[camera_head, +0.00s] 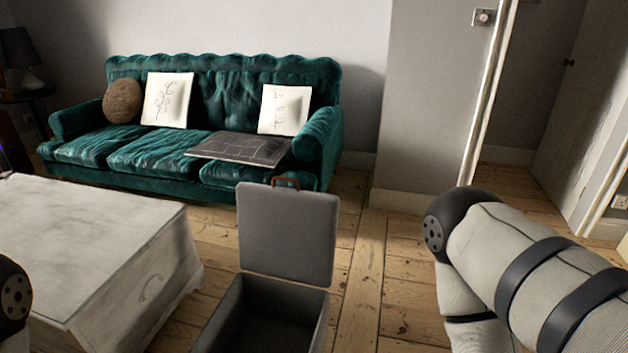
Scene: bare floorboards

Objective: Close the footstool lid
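The footstool is a dark grey open box (309,318) on the floor at the bottom centre, cut off by the lower edge. Its grey lid (288,234) stands upright on the far side. A small reddish-brown handle or loop (286,182) sits at the lid's top edge. The part of the box's inside that shows is dark, with nothing visible in it. My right arm comes in from the right, well to the right of the footstool and apart from it. Neither gripper is in view.
A whitewashed wooden chest or table (90,225) stands close to the left of the footstool. A green sofa (160,160) with cushions and a dark flat panel (240,148) is behind. Bare floorboards (395,290) lie free to the footstool's right. A wall corner (420,110) and doorway are beyond.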

